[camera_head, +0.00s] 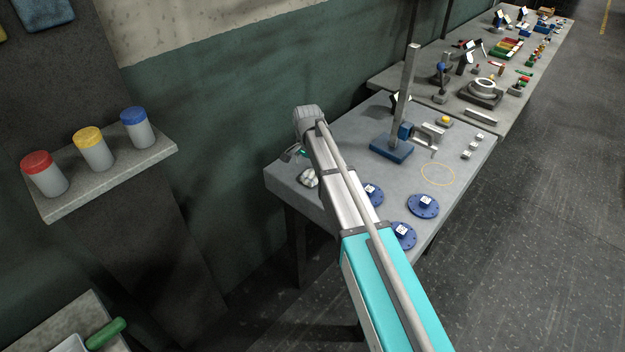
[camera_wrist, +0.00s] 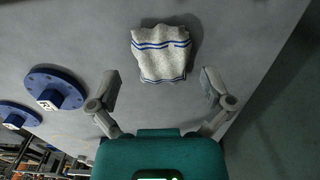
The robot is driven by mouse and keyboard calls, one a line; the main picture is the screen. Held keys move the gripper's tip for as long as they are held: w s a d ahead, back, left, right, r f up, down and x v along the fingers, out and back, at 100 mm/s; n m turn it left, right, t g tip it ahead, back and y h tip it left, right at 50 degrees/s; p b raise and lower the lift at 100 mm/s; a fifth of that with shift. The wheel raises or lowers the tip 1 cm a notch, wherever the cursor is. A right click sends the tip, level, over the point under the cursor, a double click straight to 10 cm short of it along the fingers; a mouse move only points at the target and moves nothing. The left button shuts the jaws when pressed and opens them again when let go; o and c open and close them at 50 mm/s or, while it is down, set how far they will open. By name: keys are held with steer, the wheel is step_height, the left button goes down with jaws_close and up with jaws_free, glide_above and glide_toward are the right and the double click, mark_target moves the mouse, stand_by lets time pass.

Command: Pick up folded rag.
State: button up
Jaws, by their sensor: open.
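The folded rag (camera_wrist: 160,58) is light grey with blue stripes and lies on the grey table (camera_wrist: 90,25), near the top middle of the wrist view. My gripper (camera_wrist: 158,88) is open in the wrist view, with one finger on each side below the rag. The space between the fingertips is empty, and the rag lies just beyond them. In the head view my arm hides most of the gripper.
Blue flanges with white labels (camera_head: 423,205) stand right of my arm; two show left in the wrist view (camera_wrist: 55,90). A blue-based post (camera_head: 391,149) rises behind. A yellow ring (camera_head: 437,174) marks clear tabletop. A shelf (camera_head: 110,176) holds three capped jars at left.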

mark_target(308, 176)
stand_by(0.4)
steer(key=f+b, duration=0.3)
steer(key=shift+w+f, duration=0.15)
steer(key=shift+w, duration=0.15)
steer(key=shift+d+f+b, duration=0.1)
steer(key=shift+f+b, duration=0.9)
steer(key=shift+b, duration=0.1)
steer(key=c, duration=1.1)
steer(key=shift+r, duration=0.25)
